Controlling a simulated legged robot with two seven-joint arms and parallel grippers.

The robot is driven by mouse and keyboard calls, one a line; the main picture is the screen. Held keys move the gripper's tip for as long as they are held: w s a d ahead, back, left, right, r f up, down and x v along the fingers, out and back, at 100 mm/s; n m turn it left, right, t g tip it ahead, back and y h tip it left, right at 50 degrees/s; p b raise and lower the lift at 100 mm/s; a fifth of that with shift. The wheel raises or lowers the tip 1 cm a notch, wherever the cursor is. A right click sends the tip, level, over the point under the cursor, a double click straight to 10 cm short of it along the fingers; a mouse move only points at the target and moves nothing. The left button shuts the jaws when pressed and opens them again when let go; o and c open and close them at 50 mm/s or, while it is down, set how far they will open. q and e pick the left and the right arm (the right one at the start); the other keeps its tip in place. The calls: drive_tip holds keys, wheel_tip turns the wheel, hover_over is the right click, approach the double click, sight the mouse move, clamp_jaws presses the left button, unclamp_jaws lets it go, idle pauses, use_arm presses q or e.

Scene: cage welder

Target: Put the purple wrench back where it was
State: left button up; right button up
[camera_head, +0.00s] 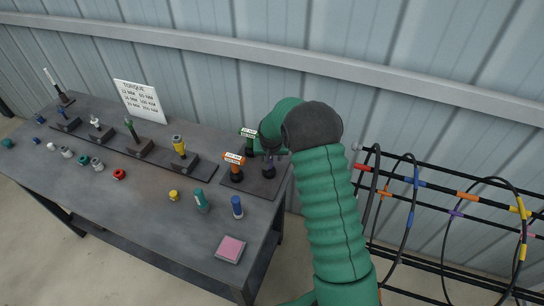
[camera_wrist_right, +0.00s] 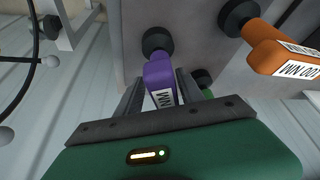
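The purple wrench (camera_wrist_right: 159,76) shows in the right wrist view with a black round end and a white label facing me. My right gripper (camera_wrist_right: 160,82) has one finger on each side of it, and both fingertips appear to touch its sides, so it looks shut on the wrench. Its black end lies against or close to the grey holder surface; I cannot tell which. In the head view my right gripper (camera_head: 268,148) is at the right end of the bench and hides most of the wrench. My left gripper is not in view.
An orange wrench (camera_head: 234,159) and a green-labelled one (camera_head: 249,140) stand close by on the dark holder plate (camera_head: 253,186). The grey bench (camera_head: 135,201) carries several other tools and sockets, a pink pad (camera_head: 230,248) and a torque sign (camera_head: 139,101). A black wire cage (camera_head: 455,212) stands at right.

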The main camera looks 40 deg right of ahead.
sight(270, 160)
drive_tip(key=shift+a+r, duration=0.3)
drive_tip(key=shift+r, duration=0.25)
drive_tip(key=v, duration=0.9)
drive_tip(key=shift+s+d+r, duration=0.25)
drive_tip(key=shift+d, duration=0.05)
drive_tip(key=shift+s+a+r, duration=0.15)
drive_tip(key=shift+a+r, duration=0.2)
drive_tip(key=shift+a, duration=0.1)
drive_tip(key=shift+s+a+r, duration=0.2)
drive_tip(key=shift+a+r, duration=0.15)
drive_tip(key=shift+a, duration=0.1)
drive_tip(key=s+a+f+n+y, duration=0.1)
drive_tip(key=s+a+n, duration=0.3)
drive_tip(key=s+a, duration=0.4)
drive_tip(key=s+a+f+n+g+y, duration=0.1)
drive_tip(key=s+a+f+n+y, duration=0.1)
drive_tip(key=s+a, duration=0.7)
drive_tip(key=a+f+n, duration=0.1)
drive_tip(key=a+n, duration=0.1)
drive_tip(key=a, duration=0.4)
drive_tip(key=shift+a+f, duration=0.15)
drive_tip(key=shift+f, duration=0.05)
drive_tip(key=shift+s+a, duration=0.1)
drive_tip(key=shift+s, duration=0.05)
drive_tip(key=shift+a, duration=0.15)
